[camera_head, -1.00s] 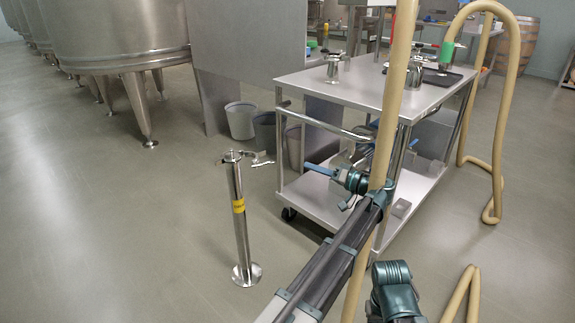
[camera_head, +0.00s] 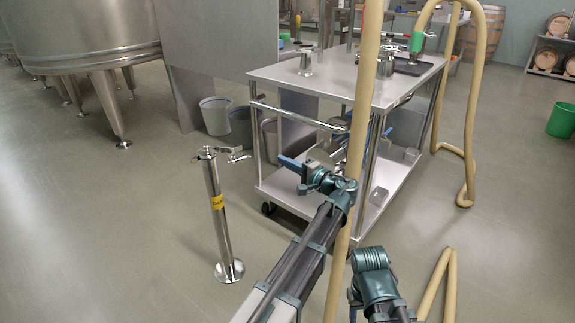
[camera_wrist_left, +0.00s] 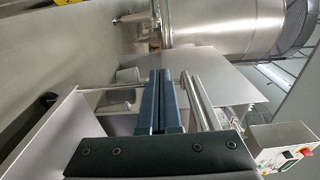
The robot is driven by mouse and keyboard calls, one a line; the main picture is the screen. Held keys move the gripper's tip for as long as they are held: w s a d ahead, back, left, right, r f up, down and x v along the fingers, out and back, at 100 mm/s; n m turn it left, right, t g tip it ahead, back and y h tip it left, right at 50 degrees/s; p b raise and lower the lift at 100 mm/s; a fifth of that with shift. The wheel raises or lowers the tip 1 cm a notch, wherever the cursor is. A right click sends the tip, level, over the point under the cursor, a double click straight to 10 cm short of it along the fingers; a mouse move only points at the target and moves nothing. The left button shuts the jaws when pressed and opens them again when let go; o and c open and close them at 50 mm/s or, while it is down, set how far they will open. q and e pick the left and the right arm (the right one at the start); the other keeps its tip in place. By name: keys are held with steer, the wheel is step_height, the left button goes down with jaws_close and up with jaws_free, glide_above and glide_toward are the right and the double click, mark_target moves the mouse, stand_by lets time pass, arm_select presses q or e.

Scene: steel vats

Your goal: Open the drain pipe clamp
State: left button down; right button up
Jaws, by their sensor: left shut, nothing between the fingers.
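The drain pipe (camera_head: 217,210) is an upright steel post with a yellow label and a round foot on the floor, left of the trolley. At its top sits a steel clamp (camera_head: 232,154) with a small handle reaching right; its exact state is too small to tell. My left gripper (camera_head: 288,162) is to the right of the clamp in the picture, in front of the trolley, apart from the pipe. Its fingers, also seen in the left wrist view (camera_wrist_left: 160,78), are together and empty. Part of my right arm shows at the bottom; its gripper is not visible.
A steel trolley (camera_head: 330,82) stands behind my left arm. A beige hose (camera_head: 365,110) runs upright across my left arm in the picture; another hose loop (camera_head: 468,120) is at right. A large vat (camera_head: 85,35) and grey bins (camera_head: 216,117) stand behind. Floor around the pipe is clear.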

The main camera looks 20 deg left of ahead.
arm_select(q)
steer(key=a, duration=0.7)
steer(key=shift+s+a, duration=0.25)
steer(key=shift+a, duration=0.1)
steer(key=shift+s+a, duration=0.25)
steer(key=shift+s, duration=1)
steer(key=shift+w, duration=0.1)
